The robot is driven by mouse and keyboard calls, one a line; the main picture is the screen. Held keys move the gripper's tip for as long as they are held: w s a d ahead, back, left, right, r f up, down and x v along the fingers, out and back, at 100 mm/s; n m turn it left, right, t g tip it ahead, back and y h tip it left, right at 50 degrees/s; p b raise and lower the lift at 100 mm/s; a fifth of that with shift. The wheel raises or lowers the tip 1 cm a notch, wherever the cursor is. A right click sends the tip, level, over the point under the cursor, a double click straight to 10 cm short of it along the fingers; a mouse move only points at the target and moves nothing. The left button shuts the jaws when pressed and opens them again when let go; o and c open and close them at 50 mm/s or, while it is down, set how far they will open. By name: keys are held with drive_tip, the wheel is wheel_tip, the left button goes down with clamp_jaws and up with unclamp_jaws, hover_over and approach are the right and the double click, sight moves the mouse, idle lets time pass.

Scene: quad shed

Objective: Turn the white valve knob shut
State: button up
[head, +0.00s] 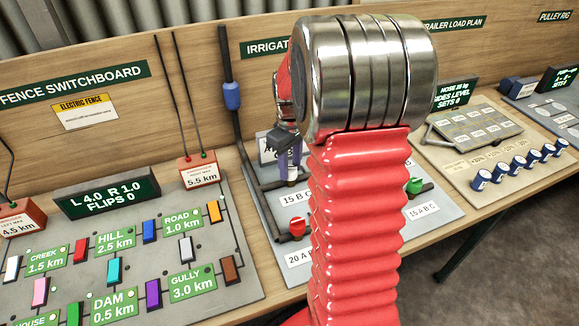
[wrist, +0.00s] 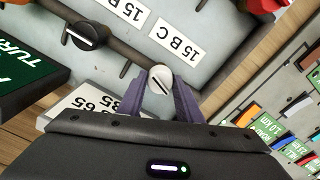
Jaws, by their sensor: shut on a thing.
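The white valve knob (wrist: 160,78) sits on a dark pipe on the grey irrigation panel, with a dark diagonal line across its round face. My gripper (wrist: 161,90) has its two purple fingers closed on either side of the knob. In the head view my gripper (head: 290,168) points down at the panel, left of my red arm. There, I cannot make out the white knob apart from the fingers.
A black knob (wrist: 88,37) is on the pipework nearby. A red knob (head: 297,228) and a green knob (head: 414,186) stand on the same panel. The fence switchboard (head: 130,260) lies to the left. A blue-collared upright pipe (head: 231,95) rises behind.

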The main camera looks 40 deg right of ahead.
sight(290, 166)
drive_tip(key=m, duration=1.4)
idle(0.5)
drive_tip(key=o, duration=1)
drive_tip(key=shift+r, duration=0.15)
wheel_tip(290, 166, up, 14)
drive_tip(key=shift+f, duration=0.25)
idle(0.3)
